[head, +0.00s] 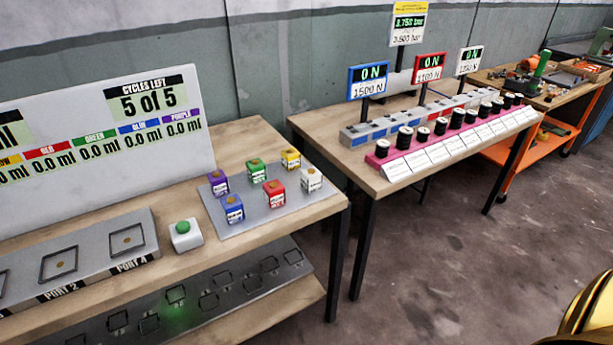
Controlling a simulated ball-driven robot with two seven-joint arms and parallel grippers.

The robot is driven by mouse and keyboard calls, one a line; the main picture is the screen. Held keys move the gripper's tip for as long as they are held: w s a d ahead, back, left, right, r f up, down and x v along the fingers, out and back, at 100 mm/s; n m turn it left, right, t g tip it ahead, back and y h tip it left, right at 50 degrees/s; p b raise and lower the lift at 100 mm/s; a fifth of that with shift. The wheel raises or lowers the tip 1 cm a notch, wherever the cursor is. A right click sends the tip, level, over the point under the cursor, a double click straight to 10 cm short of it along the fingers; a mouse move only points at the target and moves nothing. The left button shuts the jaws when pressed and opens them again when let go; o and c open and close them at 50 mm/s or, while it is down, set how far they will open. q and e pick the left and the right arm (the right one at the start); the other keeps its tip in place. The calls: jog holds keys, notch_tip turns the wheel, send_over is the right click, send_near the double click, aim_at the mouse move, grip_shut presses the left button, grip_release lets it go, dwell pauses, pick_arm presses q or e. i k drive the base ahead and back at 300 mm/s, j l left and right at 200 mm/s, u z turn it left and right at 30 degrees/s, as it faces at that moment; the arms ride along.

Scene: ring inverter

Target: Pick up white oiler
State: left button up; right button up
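The white oiler (312,180) is a small white cube-like block with a label on its front and a small tan spot on top. It stands upright on the right end of a grey plate (243,217) on the near table. A yellow oiler (290,158) stands behind it and a red oiler (274,193) stands to its left. Neither of my grippers can be seen. A gold rounded part, perhaps of my arm, shows at the bottom right corner, apart from the white oiler.
Green (257,170), purple (218,182) and blue (232,208) oilers share the plate. A green button (183,227) and a port block (78,268) stand to the left. A second table holds a pink rack (404,165) of black spools. Open floor (430,255) lies in front.

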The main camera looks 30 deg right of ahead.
aim_at(312, 178)
jog(key=i+l, duration=0.1)
jog(key=l, duration=0.45)
jog(key=i+l, duration=0.1)
jog(key=l, duration=0.95)
jog(key=i+u, duration=0.05)
jog(key=i, duration=0.05)
